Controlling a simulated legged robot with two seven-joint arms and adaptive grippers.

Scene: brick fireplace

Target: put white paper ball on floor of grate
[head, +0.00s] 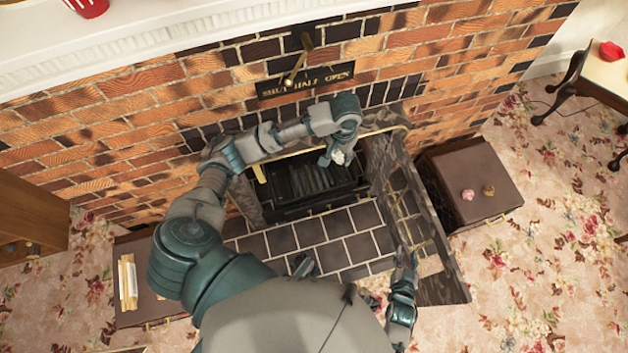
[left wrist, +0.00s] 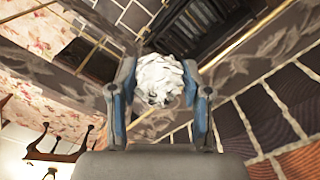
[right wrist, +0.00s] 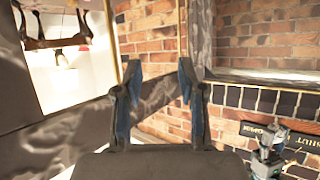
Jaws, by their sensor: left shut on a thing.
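The crumpled white paper ball (head: 339,157) is between the fingers of my left gripper (head: 331,158), which is shut on it at the right side of the fireplace opening. In the left wrist view, the white ball (left wrist: 160,80) sits between both fingertips. The dark grate (head: 312,182) lies just left of and below the ball in the head view. Its black bars (left wrist: 205,28) show beyond the ball in the left wrist view. My right gripper (right wrist: 158,78) is open and empty in the right wrist view. In the head view it (head: 406,257) is by the right end of the hearth.
A stone surround (head: 380,165) frames the opening, with a tiled hearth (head: 310,235) in front. A brown box (head: 480,170) with two small crumpled balls, pink (head: 468,194) and brown (head: 489,190), stands right. Another box (head: 140,255) stands left. A brass damper handle (head: 297,68) juts from the brick wall.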

